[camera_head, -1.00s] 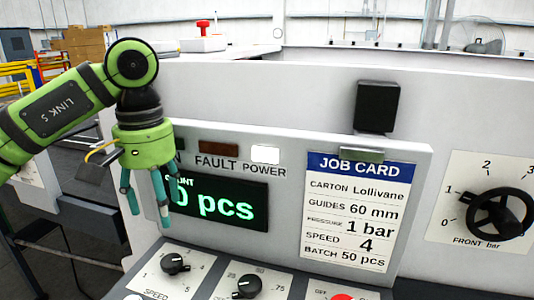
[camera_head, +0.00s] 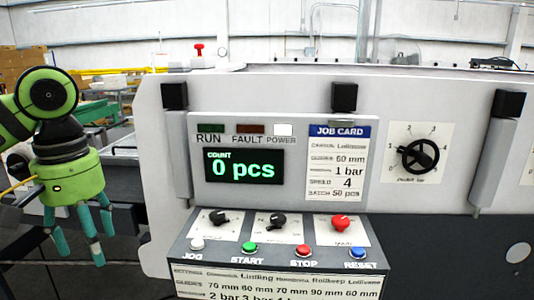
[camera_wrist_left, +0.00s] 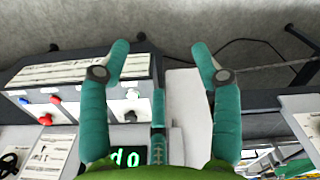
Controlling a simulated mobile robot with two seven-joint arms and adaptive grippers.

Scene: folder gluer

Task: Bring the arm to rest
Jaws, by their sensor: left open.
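My left arm comes in at the left edge of the head view. Its green gripper (camera_head: 80,240) has teal fingers that point down and stand apart, with nothing between them. It hangs left of the control panel, clear of it. In the left wrist view the open fingers of my left gripper (camera_wrist_left: 158,75) show with the panel behind and to the left. My right gripper is in neither view.
The control panel (camera_head: 190,150) has a display (camera_head: 245,168) reading 0 pcs, a job card (camera_head: 337,160), dark knobs and a red knob (camera_head: 340,223). Below are several push buttons. Floor shows around my left gripper.

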